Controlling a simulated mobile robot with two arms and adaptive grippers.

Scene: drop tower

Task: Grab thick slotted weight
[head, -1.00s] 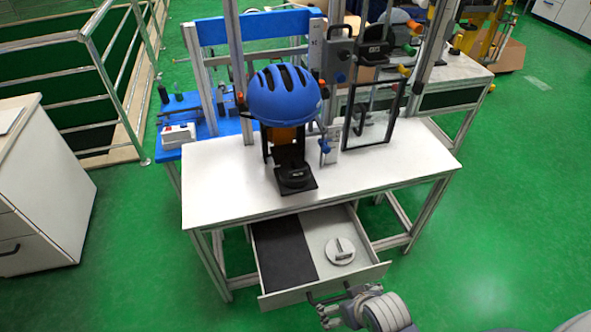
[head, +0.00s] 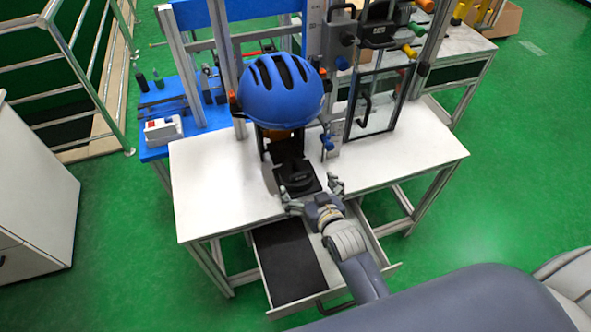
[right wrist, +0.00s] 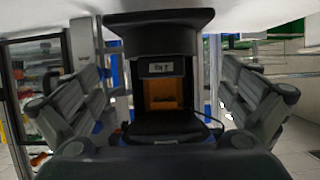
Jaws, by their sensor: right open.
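The slotted weight is not visible now; my right arm covers the part of the drawer where a pale round slotted weight showed earlier. My right gripper (head: 312,194) is open and empty, over the front edge of the table, just in front of the black base under the helmet. In the right wrist view my open fingers (right wrist: 160,100) frame a black labelled stand part (right wrist: 160,45) with an orange block (right wrist: 163,92) behind it. My left gripper is not in view.
The open drawer (head: 292,262) has a dark mat in its left half. The white table (head: 225,190) carries a blue helmet (head: 280,90) on the drop stand. A framed clear panel (head: 382,100) stands to the right.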

